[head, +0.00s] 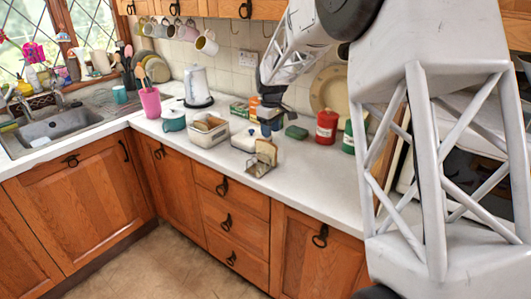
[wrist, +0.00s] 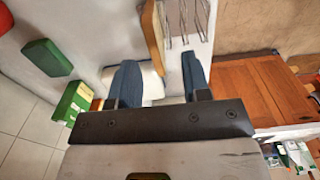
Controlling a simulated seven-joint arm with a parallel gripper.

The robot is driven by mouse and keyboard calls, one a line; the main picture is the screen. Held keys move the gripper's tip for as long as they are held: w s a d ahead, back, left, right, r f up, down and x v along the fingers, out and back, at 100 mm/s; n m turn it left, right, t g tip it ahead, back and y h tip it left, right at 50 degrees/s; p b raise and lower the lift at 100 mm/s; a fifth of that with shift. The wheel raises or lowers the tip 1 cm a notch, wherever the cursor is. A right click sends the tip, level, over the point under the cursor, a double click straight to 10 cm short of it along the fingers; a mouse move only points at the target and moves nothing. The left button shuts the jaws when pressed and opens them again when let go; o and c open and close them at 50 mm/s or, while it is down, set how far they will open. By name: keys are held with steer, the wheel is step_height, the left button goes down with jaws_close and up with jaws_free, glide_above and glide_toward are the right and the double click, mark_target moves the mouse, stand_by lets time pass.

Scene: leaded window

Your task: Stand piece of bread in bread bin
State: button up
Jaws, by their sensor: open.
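A piece of bread (head: 266,151) stands upright at the wire rack (head: 257,168) on the counter. In the wrist view the bread (wrist: 152,32) shows its brown edge, beside the wires of the rack (wrist: 185,22). The bread bin (head: 209,136) appears to be the whitish open container left of it, with bread-coloured contents. My gripper (head: 267,128) is above and behind the bread in the head view. In the wrist view my gripper (wrist: 160,82) has its blue fingers wide apart with nothing held; the bread lies beyond the fingertips.
A white lidded dish (head: 244,142) is between bin and rack; a green sponge (head: 296,132) and red canister (head: 326,127) stand right. A teal pot (head: 174,121) and pink utensil cup (head: 150,103) are left of the bin. The counter's front strip is clear.

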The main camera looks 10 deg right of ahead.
mark_target(269, 142)
steer(key=shift+w+a+f, duration=0.1)
steer(key=shift+w+f, duration=0.5)
steer(key=shift+w, duration=0.25)
steer(key=shift+f, duration=1.3)
steer(key=shift+w+a+f, duration=0.1)
steer(key=shift+f, duration=1.2)
steer(key=shift+w+f, duration=0.1)
steer(key=shift+f, duration=1.2)
steer(key=shift+c, duration=0.2)
jaws_close()
